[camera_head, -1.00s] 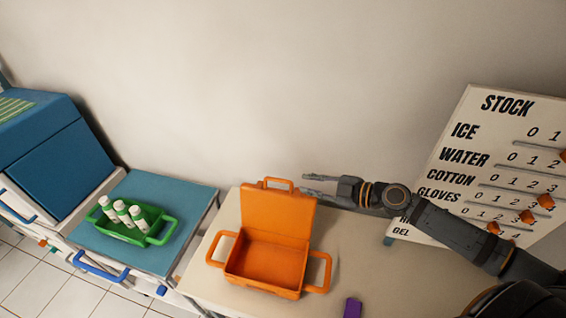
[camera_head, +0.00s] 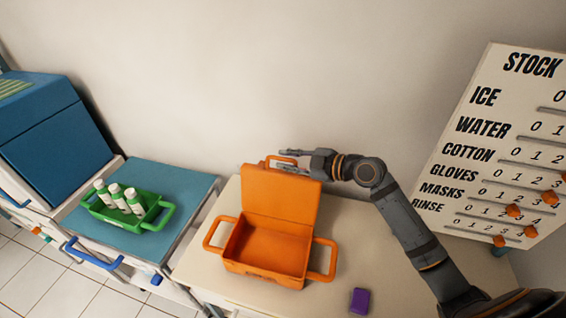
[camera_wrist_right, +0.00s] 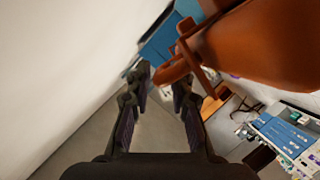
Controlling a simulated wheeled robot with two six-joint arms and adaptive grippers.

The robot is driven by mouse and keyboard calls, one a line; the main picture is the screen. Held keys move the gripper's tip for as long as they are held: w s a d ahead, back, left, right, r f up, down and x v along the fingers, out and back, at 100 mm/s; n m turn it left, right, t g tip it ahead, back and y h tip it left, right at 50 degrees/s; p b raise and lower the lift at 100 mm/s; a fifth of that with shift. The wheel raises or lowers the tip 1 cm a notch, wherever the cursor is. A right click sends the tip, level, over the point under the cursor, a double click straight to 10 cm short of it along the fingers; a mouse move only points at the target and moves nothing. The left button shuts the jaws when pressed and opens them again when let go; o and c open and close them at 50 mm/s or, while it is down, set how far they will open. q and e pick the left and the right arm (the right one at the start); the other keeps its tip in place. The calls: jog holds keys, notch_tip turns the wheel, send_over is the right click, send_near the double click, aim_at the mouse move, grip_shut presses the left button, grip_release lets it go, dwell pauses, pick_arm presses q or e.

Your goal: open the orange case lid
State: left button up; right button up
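The orange case (camera_head: 268,253) sits on a cream table with its lid (camera_head: 280,197) standing up and leaning slightly back, so its empty inside shows. My right gripper (camera_head: 284,160) is at the lid's top edge, by the lid's handle, coming in from the right. I cannot tell whether a finger touches the lid. My left gripper is not in view.
A green basket (camera_head: 154,213) with white bottles stands on a blue-topped cart (camera_head: 176,180) at left, beside a blue box (camera_head: 55,135). A purple object (camera_head: 360,301) lies on the table (camera_head: 330,293) at the front. A stock board (camera_head: 478,200) stands at right. The wall is close behind.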

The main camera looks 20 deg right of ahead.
jog(key=shift+x, duration=0.85)
grip_shut()
